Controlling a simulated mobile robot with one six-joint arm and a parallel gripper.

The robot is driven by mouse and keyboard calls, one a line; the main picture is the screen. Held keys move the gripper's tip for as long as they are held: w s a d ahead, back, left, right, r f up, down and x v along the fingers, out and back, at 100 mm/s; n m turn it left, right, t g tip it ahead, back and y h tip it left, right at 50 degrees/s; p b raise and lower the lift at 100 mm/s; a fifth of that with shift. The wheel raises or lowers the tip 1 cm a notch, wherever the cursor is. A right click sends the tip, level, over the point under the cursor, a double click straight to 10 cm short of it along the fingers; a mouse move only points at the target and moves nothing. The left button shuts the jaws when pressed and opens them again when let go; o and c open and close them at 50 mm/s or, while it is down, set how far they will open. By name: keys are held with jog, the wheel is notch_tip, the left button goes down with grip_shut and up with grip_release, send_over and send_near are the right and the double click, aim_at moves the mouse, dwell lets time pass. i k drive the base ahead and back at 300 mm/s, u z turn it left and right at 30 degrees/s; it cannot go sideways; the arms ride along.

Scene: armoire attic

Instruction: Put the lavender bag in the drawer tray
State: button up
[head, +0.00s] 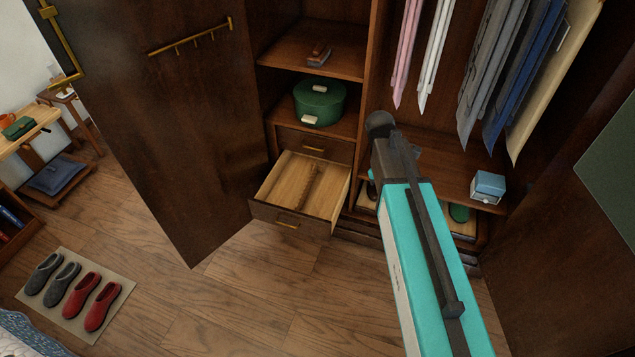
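An open drawer (284,221) is pulled out from the lower left part of the armoire. Inside it lies a light wooden tray (279,186) with a raised divider running from front to back. Nothing else shows in the tray. I cannot make out a lavender bag anywhere in the head view. My teal arm reaches up through the middle right of the view, in front of the armoire. My gripper cannot be made out, and the arm hides part of the lower right compartment.
A shut drawer (314,147) sits above the open one. A green round box (320,101) stands on the shelf above. Clothes (490,70) hang at the right, over a blue box (488,186). The left door (165,120) stands open. Slippers (80,298) lie on a floor mat.

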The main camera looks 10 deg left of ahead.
aim_at(284, 200)
jog(key=u, duration=0.05)
jog(key=i, duration=0.9)
jog(key=z, duration=0.25)
jog(key=k, duration=0.1)
jog(key=u, duration=3.25)
